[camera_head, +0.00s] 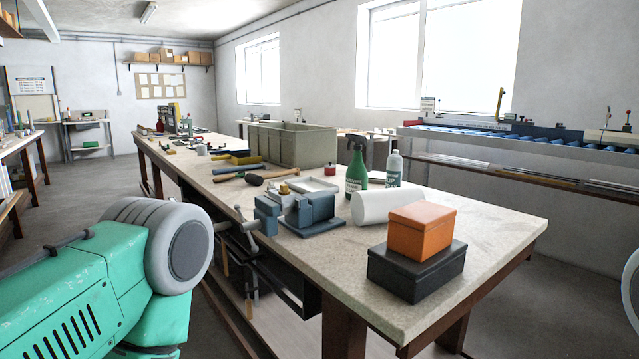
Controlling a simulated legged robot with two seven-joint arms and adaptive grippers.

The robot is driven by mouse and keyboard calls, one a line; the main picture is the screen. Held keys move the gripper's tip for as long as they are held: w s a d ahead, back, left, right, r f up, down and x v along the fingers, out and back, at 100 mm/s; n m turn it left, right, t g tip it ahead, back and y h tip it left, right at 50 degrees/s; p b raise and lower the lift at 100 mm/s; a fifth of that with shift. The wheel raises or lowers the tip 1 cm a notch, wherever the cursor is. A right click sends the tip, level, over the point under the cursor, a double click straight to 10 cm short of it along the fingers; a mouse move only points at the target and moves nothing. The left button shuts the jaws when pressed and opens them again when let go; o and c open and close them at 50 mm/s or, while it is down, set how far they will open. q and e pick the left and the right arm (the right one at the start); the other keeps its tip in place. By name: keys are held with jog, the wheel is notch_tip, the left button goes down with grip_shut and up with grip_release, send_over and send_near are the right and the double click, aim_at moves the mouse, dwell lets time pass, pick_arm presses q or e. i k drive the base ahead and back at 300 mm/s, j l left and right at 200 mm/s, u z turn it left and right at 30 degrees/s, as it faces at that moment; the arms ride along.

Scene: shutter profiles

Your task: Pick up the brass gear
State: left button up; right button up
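A small brass-coloured piece (284,189) shows at the top of the blue-grey bench vise (312,211). It may be the brass gear, but it is too small here to make out teeth. The vise stands at the near left edge of the long workbench (480,235). My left arm, teal with a grey joint, comes in at the lower left, short of the bench. A sliver of my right arm shows at the right edge. Neither gripper is in view.
An orange box (421,228) sits on a dark grey box (415,270) at the bench's near end. A white roll (380,206), a green spray bottle (356,168), a white bottle (394,169) and a mallet (262,176) lie or stand around the vise. The near right bench corner is clear.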

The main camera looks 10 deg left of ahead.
aim_at(284, 190)
jog(key=i+j+z, duration=0.25)
jog(key=j+z, duration=0.25)
jog(key=j, duration=0.45)
jog(key=i+j+z, duration=0.1)
jog(key=j+z, duration=0.35)
jog(key=j, duration=0.55)
jog(key=j+z, duration=0.5)
jog(key=j, duration=0.5)
